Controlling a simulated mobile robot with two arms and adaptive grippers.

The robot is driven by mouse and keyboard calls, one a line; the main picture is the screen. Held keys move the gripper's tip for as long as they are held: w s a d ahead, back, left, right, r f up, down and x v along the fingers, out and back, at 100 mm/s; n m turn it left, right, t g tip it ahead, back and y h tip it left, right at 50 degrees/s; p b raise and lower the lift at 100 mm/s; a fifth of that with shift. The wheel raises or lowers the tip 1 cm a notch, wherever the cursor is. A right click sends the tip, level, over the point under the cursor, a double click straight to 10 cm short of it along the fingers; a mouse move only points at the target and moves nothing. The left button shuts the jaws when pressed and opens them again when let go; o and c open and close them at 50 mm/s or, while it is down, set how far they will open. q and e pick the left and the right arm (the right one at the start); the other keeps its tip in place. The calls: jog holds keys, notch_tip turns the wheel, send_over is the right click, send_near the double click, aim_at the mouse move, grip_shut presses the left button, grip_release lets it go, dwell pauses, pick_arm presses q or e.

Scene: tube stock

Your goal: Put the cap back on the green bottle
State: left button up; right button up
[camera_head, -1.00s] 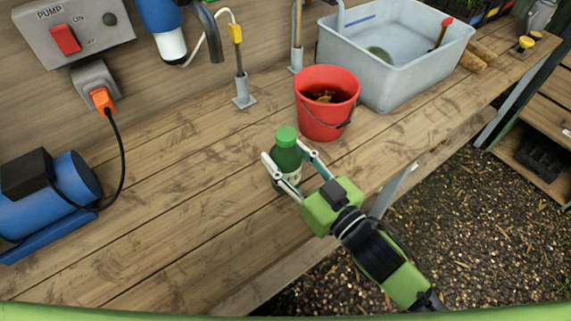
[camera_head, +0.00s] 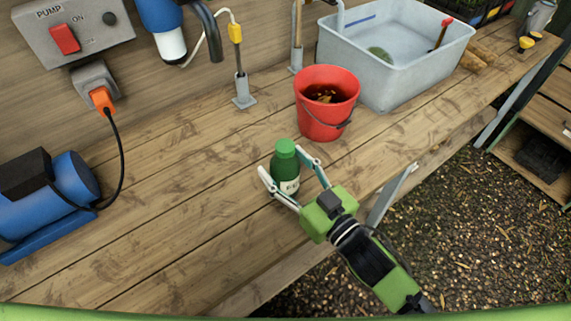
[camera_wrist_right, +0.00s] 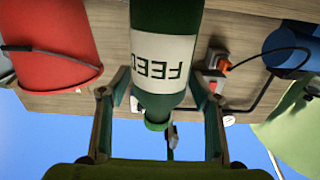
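The green bottle (camera_head: 286,180) stands upright on the wooden bench, with a white label around its lower part. A brighter green cap (camera_head: 286,146) sits on its top. In the wrist view the bottle (camera_wrist_right: 165,50) appears upside down, label reading FEED, with the cap (camera_wrist_right: 157,125) at its lower end. My right gripper (camera_head: 282,160) is open. Its fingers are on either side of the bottle, and the wrist view shows gaps between the fingers (camera_wrist_right: 160,80) and the bottle. My left gripper is not in view.
A red bucket (camera_head: 322,120) stands just behind the bottle, to the right. A grey basin (camera_head: 400,85) is farther back. A blue pump (camera_head: 40,205) and its cable lie at the left. The bench's front edge runs close by on the right; the front-left boards are bare.

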jog(key=shift+r, duration=0.15)
jog(key=v, duration=1.2)
jog(key=shift+p, duration=0.4)
dwell(0.3)
